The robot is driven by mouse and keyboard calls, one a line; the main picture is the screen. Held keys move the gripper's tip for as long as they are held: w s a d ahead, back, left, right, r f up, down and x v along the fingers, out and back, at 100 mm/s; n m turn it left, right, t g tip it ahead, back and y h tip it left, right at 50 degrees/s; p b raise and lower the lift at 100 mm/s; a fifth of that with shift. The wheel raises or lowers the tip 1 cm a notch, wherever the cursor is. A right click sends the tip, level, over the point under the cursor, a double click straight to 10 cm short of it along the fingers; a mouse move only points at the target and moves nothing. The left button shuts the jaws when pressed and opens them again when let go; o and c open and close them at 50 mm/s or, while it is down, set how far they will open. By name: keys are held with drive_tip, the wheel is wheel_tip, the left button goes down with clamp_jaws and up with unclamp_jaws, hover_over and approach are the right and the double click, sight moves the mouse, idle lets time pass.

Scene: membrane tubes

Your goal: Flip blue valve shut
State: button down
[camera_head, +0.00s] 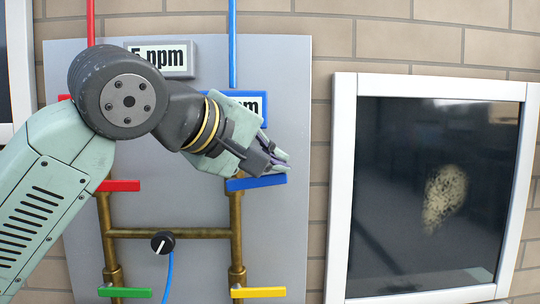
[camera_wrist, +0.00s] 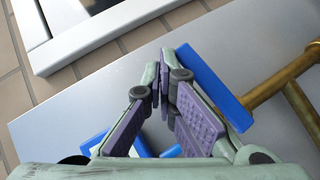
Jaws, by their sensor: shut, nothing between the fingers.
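The blue valve handle (camera_head: 257,182) sits at the top of the right brass pipe on the grey panel. It lies nearly level, with its right end tilted slightly up. My gripper (camera_head: 283,165) is shut and empty, with its fingertips just above the handle's right part. In the wrist view the blue handle (camera_wrist: 210,82) runs along the right side of my gripper (camera_wrist: 163,85), very close to one finger. I cannot tell whether they touch.
A red handle (camera_head: 118,186) is at left, with green (camera_head: 125,292) and yellow (camera_head: 258,292) handles below. A black knob (camera_head: 162,243) is between the brass pipes (camera_head: 170,233). A blue-framed display (camera_head: 262,106) is partly behind my gripper. A white-framed window (camera_head: 342,190) stands at right.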

idle(0.7)
drive_tip(key=v, duration=1.2)
